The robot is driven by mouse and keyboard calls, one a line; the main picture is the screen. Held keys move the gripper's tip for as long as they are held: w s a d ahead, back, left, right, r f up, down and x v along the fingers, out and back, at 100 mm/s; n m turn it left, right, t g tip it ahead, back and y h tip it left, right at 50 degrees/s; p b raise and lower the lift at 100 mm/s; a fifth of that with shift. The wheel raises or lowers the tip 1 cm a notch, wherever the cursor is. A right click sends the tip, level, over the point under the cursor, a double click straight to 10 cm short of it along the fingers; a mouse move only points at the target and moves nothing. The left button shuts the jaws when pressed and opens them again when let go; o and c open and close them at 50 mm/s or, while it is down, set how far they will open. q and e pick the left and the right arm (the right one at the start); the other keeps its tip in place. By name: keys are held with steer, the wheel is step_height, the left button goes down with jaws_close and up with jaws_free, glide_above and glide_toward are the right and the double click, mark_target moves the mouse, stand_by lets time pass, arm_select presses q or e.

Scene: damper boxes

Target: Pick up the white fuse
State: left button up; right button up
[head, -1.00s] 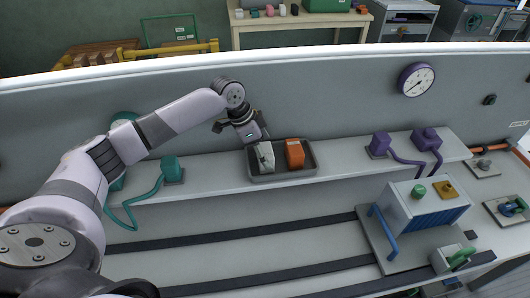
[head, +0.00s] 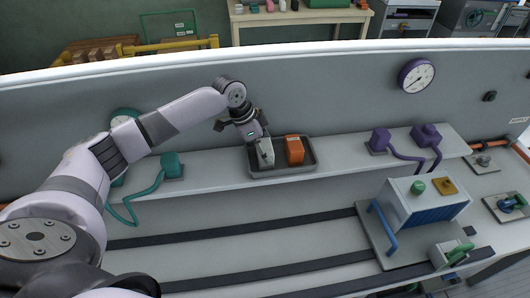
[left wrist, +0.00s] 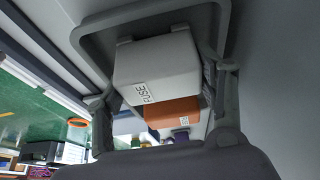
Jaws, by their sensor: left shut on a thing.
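The white fuse (head: 266,155) is in the left part of a dark grey tray (head: 283,172) on the shelf. My left gripper (head: 260,146) comes down on it from above and is shut on it. In the left wrist view the white fuse (left wrist: 157,72), marked FUSE, sits between the two fingers. An orange fuse (head: 294,150) stands to its right in the same tray; it also shows in the left wrist view (left wrist: 172,112). Whether the white fuse still touches the tray floor, I cannot tell. My right gripper is not in view.
A teal connector (head: 172,166) with a cable is left of the tray on the shelf. Purple connectors (head: 380,140) with cables are to the right. A grey box (head: 424,205) with a blue handle stands in front at the right. A gauge (head: 416,76) hangs on the back wall.

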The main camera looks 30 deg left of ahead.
arm_select(q)
steer(key=c, duration=0.6)
steer(key=shift+c, duration=0.3)
steer(key=shift+r, duration=0.2)
